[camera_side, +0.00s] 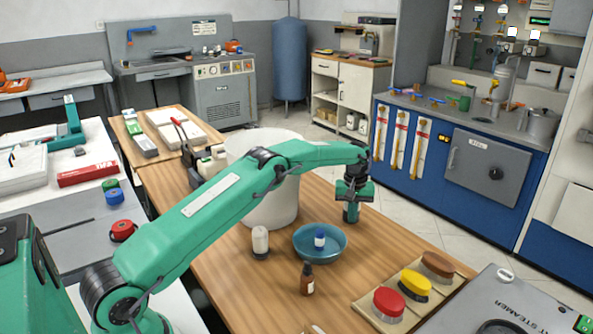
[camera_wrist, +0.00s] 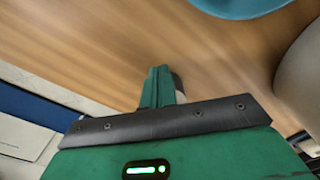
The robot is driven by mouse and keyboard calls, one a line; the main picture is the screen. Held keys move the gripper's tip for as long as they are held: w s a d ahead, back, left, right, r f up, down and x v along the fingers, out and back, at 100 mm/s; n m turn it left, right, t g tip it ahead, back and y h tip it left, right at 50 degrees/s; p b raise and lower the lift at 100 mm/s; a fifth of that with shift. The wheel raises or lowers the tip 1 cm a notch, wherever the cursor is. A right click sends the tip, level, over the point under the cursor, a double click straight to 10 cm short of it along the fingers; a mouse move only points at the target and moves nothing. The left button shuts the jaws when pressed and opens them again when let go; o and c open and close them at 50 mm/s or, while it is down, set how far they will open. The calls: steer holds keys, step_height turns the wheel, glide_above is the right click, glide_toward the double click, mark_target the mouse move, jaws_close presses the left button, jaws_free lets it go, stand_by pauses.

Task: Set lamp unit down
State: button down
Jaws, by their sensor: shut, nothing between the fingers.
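My gripper (camera_side: 351,216) points down at the right edge of the wooden table (camera_side: 225,250), just right of the blue bowl. Its fingers are shut with nothing seen between them; they also show shut in the wrist view (camera_wrist: 163,84), above bare wood. I cannot pick out a lamp unit for certain in either view. The blue bowl (camera_side: 304,250) holds a small bottle with a blue cap (camera_side: 319,239). The bowl's edge shows at the top of the wrist view (camera_wrist: 238,5).
A white bin (camera_side: 270,205) stands behind the bowl, partly hidden by my arm. A white bottle (camera_side: 260,240) and a brown bottle (camera_side: 307,280) stand near the bowl. Red (camera_side: 388,302), yellow (camera_side: 414,284) and brown (camera_side: 437,264) items sit on a board at front right.

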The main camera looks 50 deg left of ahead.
steer(key=shift+w+a, duration=0.2)
steer(key=shift+a, duration=0.1)
steer(key=shift+s+d, duration=0.15)
steer(key=shift+d, duration=0.1)
stand_by(0.4)
steer(key=shift+s+d, duration=1.2)
steer(key=shift+d, duration=0.1)
step_height(320, 180, up, 10)
steer(key=c, duration=1.3)
jaws_free()
steer(key=shift+a, duration=0.1)
steer(key=shift+c, duration=0.2)
steer(key=o, duration=0.7)
steer(key=shift+w+a+f+m, duration=0.2)
steer(key=shift+w+a+m, duration=0.1)
steer(key=shift+m, duration=0.1)
steer(key=shift+o, duration=0.3)
steer(key=w+a+m+t, duration=0.1)
steer(key=m, duration=0.1)
steer(key=w+a+f+m, duration=0.1)
steer(key=a, duration=0.1)
steer(key=shift+f+m+t, duration=0.15)
steer(key=shift+m+t, duration=0.25)
steer(key=shift+w+a+f+m+t+y, duration=0.2)
steer(key=shift+w+a+m, duration=0.15)
steer(key=shift+a+m, duration=0.15)
steer(key=shift+w+a+f+m+t+y, duration=0.1)
steer(key=shift+w+a+m+t, duration=0.1)
steer(key=shift+w+a+m, duration=0.3)
